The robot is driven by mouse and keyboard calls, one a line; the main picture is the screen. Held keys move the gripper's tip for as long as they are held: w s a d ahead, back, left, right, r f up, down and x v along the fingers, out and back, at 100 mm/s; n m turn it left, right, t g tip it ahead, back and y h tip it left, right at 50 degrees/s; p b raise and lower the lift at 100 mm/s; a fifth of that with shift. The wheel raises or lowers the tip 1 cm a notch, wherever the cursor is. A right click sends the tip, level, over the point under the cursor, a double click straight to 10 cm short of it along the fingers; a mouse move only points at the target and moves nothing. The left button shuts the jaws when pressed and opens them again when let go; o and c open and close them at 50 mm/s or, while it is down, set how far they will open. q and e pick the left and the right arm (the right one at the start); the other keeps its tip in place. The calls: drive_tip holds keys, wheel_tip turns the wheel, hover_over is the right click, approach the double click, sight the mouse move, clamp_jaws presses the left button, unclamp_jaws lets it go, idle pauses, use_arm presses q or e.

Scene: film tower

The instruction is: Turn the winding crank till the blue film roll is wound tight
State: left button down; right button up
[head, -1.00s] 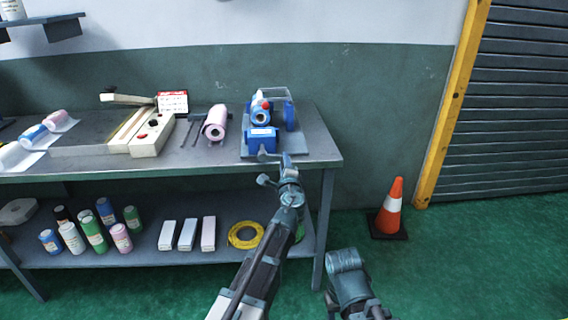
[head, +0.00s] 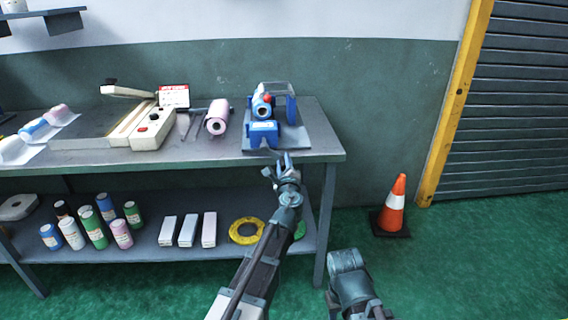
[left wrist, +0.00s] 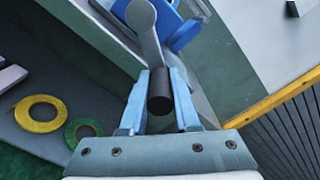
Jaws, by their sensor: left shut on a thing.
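The winder (head: 264,141), a blue machine on a grey base plate, stands at the right end of the workbench. The blue film roll (head: 261,110) sits on it, its end facing me, beside a red knob. How tightly it is wound is too small to tell. My left gripper (head: 282,158) is at the bench's front edge, just before the winder. In the left wrist view my left gripper (left wrist: 160,92) is shut on the dark handle of the winding crank (left wrist: 160,106); the crank's grey arm runs up from it. My right gripper is not in view.
The workbench (head: 322,143) also holds a pink roll (head: 217,118) and a cream sealer (head: 152,131). Bottles, white boxes and a yellow tape ring (head: 246,231) lie on the lower shelf. An orange cone (head: 394,203) stands right on open green floor.

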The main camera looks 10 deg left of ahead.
use_arm(q)
drive_tip(key=c, duration=0.7)
unclamp_jaws()
drive_tip(key=shift+o, duration=0.2)
drive_tip(key=v, duration=1.4)
drive_tip(key=shift+w, duration=0.1)
drive_tip(key=s+a+r+n+g+y+p, duration=0.1)
drive_tip(key=s+a+n+g+y+p, duration=0.15)
drive_tip(key=s+n+g+p, duration=0.75)
drive_tip(key=s+d+n+g+h+p, duration=0.6)
drive_tip(key=s+d+n+p, duration=0.3)
drive_tip(key=s+p, duration=0.4)
drive_tip(key=shift+s+r+g, duration=0.3)
drive_tip(key=shift+s+g, duration=0.2)
drive_tip(key=shift+g, duration=0.3)
